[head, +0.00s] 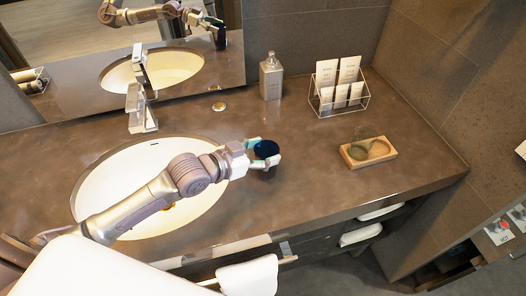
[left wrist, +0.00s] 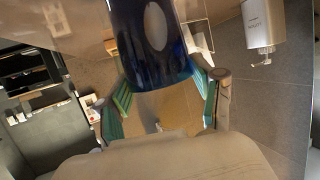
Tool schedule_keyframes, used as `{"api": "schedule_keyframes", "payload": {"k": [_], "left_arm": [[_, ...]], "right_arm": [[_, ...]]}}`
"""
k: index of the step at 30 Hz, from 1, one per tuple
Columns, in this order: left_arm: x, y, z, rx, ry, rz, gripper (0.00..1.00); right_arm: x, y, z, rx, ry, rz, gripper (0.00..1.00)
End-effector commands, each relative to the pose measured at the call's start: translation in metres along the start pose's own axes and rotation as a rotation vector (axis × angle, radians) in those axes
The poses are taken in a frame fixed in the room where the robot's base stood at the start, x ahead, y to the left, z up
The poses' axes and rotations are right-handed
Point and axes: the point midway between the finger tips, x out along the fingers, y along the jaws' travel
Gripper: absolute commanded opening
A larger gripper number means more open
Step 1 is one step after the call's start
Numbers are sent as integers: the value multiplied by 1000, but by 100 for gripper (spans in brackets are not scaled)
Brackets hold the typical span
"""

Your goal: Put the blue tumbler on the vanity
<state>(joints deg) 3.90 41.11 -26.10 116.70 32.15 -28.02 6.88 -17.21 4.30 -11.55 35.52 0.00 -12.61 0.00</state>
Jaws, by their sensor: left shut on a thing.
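The blue tumbler (head: 265,148) is dark blue and held in my left gripper (head: 268,163), over the vanity counter (head: 310,165) just right of the sink. I cannot tell whether its base touches the counter. In the left wrist view the tumbler (left wrist: 150,45) stands between the green-padded fingers of my left gripper (left wrist: 163,95), and its upper part runs out of the picture. The left arm reaches across the sink. My right gripper is not in view.
A wooden tray (head: 382,157) with round recesses, apparently bearing a clear glass, lies to the right. A soap dispenser (head: 271,78) and a wire rack (head: 342,107) of white packets stand behind. The sink (head: 105,180) is left. Counter between tumbler and tray is clear.

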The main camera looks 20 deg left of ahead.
Motion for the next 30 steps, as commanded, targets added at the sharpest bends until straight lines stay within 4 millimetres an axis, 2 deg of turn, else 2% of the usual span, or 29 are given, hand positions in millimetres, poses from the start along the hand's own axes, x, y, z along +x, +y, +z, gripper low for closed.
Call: {"api": "schedule_keyframes", "payload": {"k": [3, 14, 15, 18, 19, 30], "left_arm": [[3, 0, 8, -1, 2, 0, 5], [5, 0, 12, 1, 3, 0, 5], [4, 0, 12, 1, 1, 0, 71], [4, 0, 12, 1, 1, 0, 88], [4, 0, 12, 1, 1, 0, 92], [3, 0, 8, 1, 2, 0, 92]], "right_arm": [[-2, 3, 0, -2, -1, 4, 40], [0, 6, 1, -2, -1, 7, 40], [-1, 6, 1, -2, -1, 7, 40], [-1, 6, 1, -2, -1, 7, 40], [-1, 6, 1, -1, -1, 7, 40], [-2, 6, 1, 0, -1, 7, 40]]}}
